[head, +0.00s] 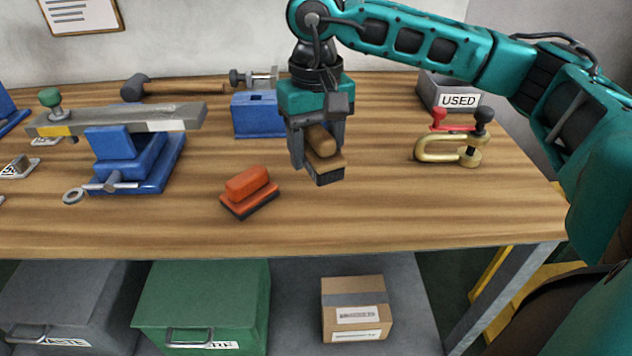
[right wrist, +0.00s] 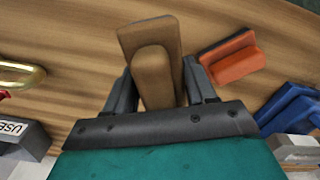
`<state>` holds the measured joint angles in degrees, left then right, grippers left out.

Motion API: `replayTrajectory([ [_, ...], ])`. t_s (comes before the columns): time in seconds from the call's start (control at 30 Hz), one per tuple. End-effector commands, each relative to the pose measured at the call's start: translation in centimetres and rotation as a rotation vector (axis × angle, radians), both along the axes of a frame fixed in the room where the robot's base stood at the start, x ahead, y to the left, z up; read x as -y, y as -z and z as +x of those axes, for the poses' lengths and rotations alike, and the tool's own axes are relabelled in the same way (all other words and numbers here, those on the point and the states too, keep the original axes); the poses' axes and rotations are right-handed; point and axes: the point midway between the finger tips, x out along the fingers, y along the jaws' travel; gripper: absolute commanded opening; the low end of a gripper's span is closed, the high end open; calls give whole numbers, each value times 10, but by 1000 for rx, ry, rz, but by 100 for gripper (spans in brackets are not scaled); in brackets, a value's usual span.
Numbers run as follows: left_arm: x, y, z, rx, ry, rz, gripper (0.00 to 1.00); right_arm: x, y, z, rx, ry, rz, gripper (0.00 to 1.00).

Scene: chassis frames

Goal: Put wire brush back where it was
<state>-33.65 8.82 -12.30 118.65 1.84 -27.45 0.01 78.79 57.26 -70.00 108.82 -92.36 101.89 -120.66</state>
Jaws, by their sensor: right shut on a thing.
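The wire brush (head: 324,163) has a brown wooden block with a raised grip and dark bristles below. My right gripper (head: 318,150) is shut on its grip and holds it over the middle of the workbench (head: 380,215). In the right wrist view the brush's brown block (right wrist: 150,38) sits between the two fingers (right wrist: 160,88). The bristles point down in the head view; whether they touch the bench I cannot tell. My left gripper is not in view.
An orange brush-like block (head: 248,192) lies left of the held brush. A blue vise (head: 135,160) holding a metal bar, a hammer (head: 170,88) and a smaller blue block (head: 258,115) stand further left. A brass clamp (head: 448,148) and a grey USED bin (head: 440,90) are right.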

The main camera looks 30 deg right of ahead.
Motion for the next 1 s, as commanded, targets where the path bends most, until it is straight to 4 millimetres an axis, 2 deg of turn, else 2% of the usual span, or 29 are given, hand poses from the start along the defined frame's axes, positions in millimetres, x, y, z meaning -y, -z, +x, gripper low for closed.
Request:
replayTrajectory([
  [0.03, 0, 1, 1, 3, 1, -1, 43, 0, 9, -1, -2, 0, -1, 27],
  [0.27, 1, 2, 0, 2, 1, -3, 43, 0, 26, 0, 0, 0, 1, 27],
  [0.53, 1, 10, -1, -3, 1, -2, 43, 0, 63, 0, -2, 0, -1, 27],
  [0.93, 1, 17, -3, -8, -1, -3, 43, 0, 69, 0, 1, 0, 0, 27],
  [0.97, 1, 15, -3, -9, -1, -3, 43, 0, 68, 0, 1, 0, 0, 58],
  [1.0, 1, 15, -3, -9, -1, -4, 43, 0, 67, 0, 0, 0, 0, 62],
])
